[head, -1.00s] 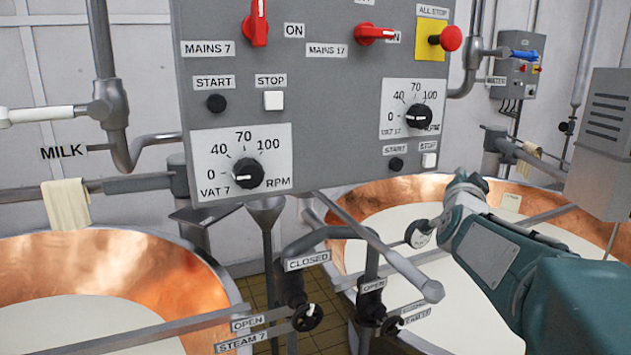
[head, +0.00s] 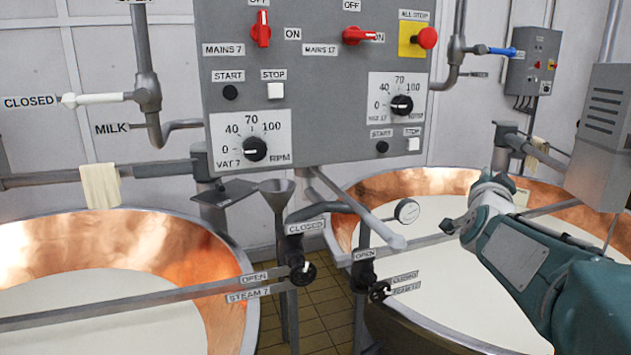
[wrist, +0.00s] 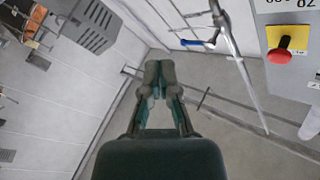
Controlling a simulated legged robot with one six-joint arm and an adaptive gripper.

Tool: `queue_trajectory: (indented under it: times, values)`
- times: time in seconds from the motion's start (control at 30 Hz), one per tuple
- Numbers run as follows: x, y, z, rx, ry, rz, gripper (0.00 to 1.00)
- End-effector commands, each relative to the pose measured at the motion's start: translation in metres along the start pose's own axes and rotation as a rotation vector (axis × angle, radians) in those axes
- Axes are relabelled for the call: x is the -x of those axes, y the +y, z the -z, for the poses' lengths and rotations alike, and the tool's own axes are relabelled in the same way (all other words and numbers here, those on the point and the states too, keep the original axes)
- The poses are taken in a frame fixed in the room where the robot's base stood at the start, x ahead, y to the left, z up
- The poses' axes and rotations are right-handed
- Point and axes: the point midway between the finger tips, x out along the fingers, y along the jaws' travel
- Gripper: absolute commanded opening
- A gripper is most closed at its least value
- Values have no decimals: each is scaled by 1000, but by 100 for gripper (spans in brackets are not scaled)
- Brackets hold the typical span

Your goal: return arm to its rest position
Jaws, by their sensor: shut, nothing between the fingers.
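My arm reaches in from the right edge of the head view, in front of the right vat. The grey control panel (head: 310,85) stands to the left of and behind my gripper.
The left copper vat (head: 190,245) fills the lower left. Valve handles (head: 302,272), a round gauge (head: 406,211) and grey pipes (head: 355,210) stand between the vats. A grey louvred box (head: 606,130) hangs at right, near my arm. The red stop button (head: 428,38) sits on the panel.

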Motion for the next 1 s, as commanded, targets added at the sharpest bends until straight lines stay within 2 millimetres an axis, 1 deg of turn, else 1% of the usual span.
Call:
queue_trajectory:
  times: [0.27,0.37,0.47,0.57,0.67,0.77,0.8,0.87,0.9,0.97,1.0]
  values:
    - [28,-12,-20,54,-132,16,0]
    - [42,-15,-29,81,-195,23,0]
    - [60,-17,-40,116,-272,30,0]
    - [83,-19,-54,159,-362,37,0]
    - [114,-19,-70,217,-472,46,0]
    - [158,-14,-90,300,-618,56,0]
    - [180,-9,-99,340,-684,60,0]
    - [214,0,-112,405,-788,62,0]
    - [237,8,-120,450,-857,62,0]
    - [272,22,-130,516,-957,60,0]
    - [294,32,-136,561,-1022,56,0]
